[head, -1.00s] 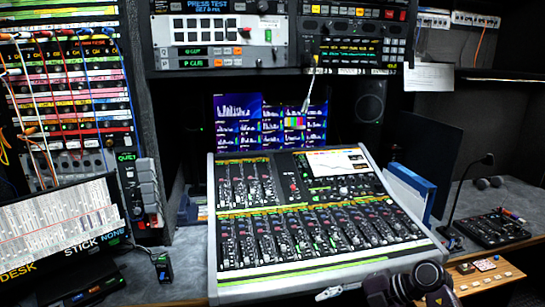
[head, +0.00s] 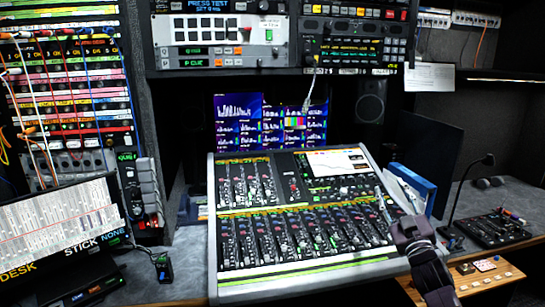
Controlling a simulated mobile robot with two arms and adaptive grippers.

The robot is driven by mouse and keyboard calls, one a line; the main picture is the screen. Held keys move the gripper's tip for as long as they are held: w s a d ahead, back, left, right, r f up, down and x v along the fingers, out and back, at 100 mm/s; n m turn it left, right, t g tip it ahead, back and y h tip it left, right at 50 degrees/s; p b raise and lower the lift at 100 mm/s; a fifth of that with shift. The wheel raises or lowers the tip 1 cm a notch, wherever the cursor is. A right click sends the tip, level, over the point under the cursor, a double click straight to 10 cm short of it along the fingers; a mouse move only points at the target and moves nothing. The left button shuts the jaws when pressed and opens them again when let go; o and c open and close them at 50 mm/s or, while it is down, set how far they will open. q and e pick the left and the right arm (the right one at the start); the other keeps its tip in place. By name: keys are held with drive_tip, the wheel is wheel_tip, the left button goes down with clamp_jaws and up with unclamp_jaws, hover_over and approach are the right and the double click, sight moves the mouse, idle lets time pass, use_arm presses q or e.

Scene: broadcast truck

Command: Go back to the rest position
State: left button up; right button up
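My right gripper (head: 380,192) is at the right edge of the mixing console (head: 290,272), with its dark wrist rising from the bottom right. Its slim grey fingers point up and left, over the console's right side. They look close together, but at this size I cannot tell whether they are open or shut. No held object shows at the fingertips. I cannot tell whether they touch the console. My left gripper is not in the head view.
A wooden panel (head: 505,275) and a black control box (head: 492,230) with a gooseneck microphone (head: 460,192) lie right of my arm. A blue folder (head: 418,190) stands behind it. A tilted screen (head: 60,235) is at left.

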drive_tip(key=s+f+m+g+h, duration=0.1)
drive_tip(key=s+f+m+g, duration=0.15)
drive_tip(key=f, duration=1.15)
drive_tip(key=s+f+m+g, duration=0.1)
drive_tip(key=f+g, duration=0.3)
drive_tip(key=f, duration=0.9)
drive_tip(key=s+a+f+g, duration=0.1)
drive_tip(key=s+f+g, duration=0.1)
drive_tip(key=s+f, duration=0.5)
drive_tip(key=s+a+f+g, duration=0.1)
drive_tip(key=s+f, duration=0.3)
drive_tip(key=f, duration=0.7)
drive_tip(key=s+f+g, duration=0.2)
drive_tip(key=s+f, duration=0.3)
drive_tip(key=f, duration=0.3)
drive_tip(key=s+a+f+g, duration=0.2)
drive_tip(key=s+f, duration=0.7)
drive_tip(key=s, duration=0.3)
drive_tip(key=s+a+f+g, duration=0.2)
drive_tip(key=s+f+g, duration=0.1)
drive_tip(key=s+f, duration=0.8)
drive_tip(key=s+a+f+g, duration=0.2)
drive_tip(key=s, duration=1.2)
drive_tip(key=s+a+f+g, duration=0.2)
drive_tip(key=s, duration=1.2)
drive_tip(key=shift+f+y, duration=0.3)
drive_tip(key=shift+f, duration=0.05)
